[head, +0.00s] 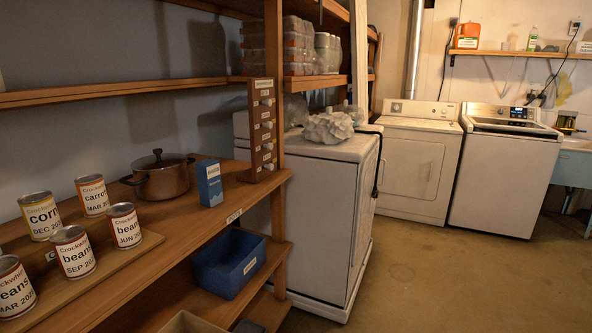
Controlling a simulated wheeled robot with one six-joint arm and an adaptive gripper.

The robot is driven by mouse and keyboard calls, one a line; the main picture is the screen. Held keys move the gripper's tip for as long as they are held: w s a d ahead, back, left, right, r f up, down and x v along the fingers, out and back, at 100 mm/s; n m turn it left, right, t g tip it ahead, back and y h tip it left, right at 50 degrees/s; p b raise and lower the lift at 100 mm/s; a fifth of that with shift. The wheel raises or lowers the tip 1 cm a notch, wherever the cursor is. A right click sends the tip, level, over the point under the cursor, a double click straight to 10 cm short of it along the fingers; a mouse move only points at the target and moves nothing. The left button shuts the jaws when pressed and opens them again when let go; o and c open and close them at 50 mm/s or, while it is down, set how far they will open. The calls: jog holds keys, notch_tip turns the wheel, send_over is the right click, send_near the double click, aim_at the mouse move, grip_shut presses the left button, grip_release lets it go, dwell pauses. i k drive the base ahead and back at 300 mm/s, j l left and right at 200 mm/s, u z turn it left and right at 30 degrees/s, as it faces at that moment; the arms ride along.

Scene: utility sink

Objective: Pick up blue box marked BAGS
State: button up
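A small upright blue box (210,184) stands on the wooden shelf (215,228) in the head view, between a brown pot and a rack with knobs. It has white lettering on its front, too small to read surely. A larger open blue bin (222,278) sits on the shelf below, with a small pale label on its front that I cannot read. My gripper is not in view.
The brown lidded pot (164,178) is close left of the box. The wooden rack (263,132) and a shelf post (274,90) are close right. Several labelled cans (72,250) stand at left. A white appliance (325,210) stands behind. The floor (440,275) at right is clear.

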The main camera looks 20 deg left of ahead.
aim_at(208, 170)
jog(key=i+l+z, duration=0.15)
jog(key=i, duration=0.3)
jog(key=i+z, duration=0.2)
jog(key=i, duration=0.2)
jog(key=i+u, duration=0.4)
jog(key=i+l+u, duration=0.2)
jog(key=u, duration=0.25)
jog(key=i+u, duration=0.2)
jog(key=u, duration=0.2)
jog(key=i+l+u, duration=0.15)
jog(key=u, duration=0.25)
jog(key=i+l+u, duration=0.2)
jog(key=u, duration=0.25)
jog(key=i+l+u, duration=0.15)
jog(key=u, duration=0.25)
jog(key=i+l+u, duration=0.1)
jog(key=l+u, duration=0.3)
jog(key=i+l+u, duration=0.8)
jog(key=u, duration=0.15)
